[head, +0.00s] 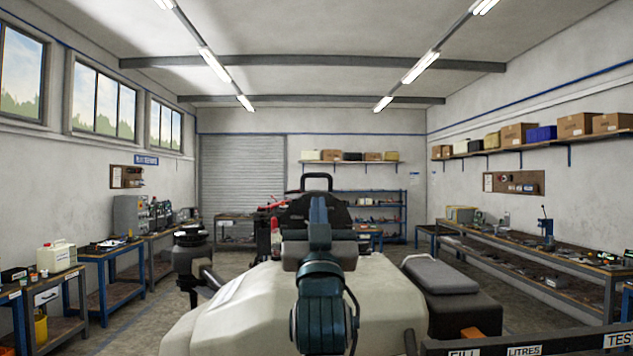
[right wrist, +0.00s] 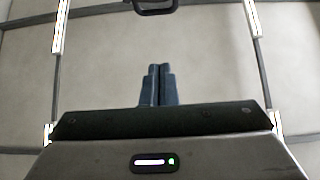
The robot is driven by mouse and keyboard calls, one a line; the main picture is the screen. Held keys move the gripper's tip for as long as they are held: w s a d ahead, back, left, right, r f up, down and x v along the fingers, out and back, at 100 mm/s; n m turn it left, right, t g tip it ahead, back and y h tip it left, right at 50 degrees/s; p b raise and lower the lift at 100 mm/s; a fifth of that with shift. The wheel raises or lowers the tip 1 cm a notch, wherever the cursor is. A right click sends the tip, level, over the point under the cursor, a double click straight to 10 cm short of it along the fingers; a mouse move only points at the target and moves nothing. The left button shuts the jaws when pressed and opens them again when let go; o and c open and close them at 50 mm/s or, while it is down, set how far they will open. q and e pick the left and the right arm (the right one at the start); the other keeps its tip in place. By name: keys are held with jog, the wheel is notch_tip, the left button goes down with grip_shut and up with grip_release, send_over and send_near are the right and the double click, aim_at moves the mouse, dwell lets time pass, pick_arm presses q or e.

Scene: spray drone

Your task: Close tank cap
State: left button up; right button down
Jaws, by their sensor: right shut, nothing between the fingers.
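The large cream tank (head: 240,305) of the drone fills the lower middle of the head view. My right gripper (head: 318,205) stands in front of it, pointing up, with its fingers together and empty. In the right wrist view the same gripper (right wrist: 158,85) is shut against the ceiling, with nothing between the fingers. No tank cap can be made out; my right arm hides part of the tank's top. A black looped handle (head: 317,176) shows behind the gripper; I cannot tell what it belongs to. My left gripper is not in view.
A black rotor motor (head: 192,256) on its arm is left of the tank. A grey pad (head: 440,272) on a dark box is to the right. A black panel with FILL, LITRES and TEST labels (head: 525,349) crosses the lower right. Workbenches line both side walls.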

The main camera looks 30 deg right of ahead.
jog(key=w+d+r+p, duration=0.1)
jog(key=w, duration=0.1)
jog(key=w+d+r+p, duration=0.1)
jog(key=w+r+p, duration=0.1)
jog(key=w, duration=0.1)
jog(key=w+d+r+p, duration=0.1)
jog(key=w+d+p, duration=0.1)
jog(key=w, duration=0.1)
jog(key=shift+w+d+r, duration=0.1)
jog(key=shift+w+r, duration=0.1)
jog(key=shift+r, duration=0.2)
jog(key=shift+w+d+f+p, duration=0.15)
jog(key=shift+w+d+p, duration=0.05)
jog(key=shift+w+p, duration=0.1)
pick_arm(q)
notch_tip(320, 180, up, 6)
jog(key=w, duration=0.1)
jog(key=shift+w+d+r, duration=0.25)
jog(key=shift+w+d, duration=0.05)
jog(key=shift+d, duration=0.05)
pick_arm(e)
jog(key=shift+s, duration=0.1)
jog(key=shift+a, duration=0.1)
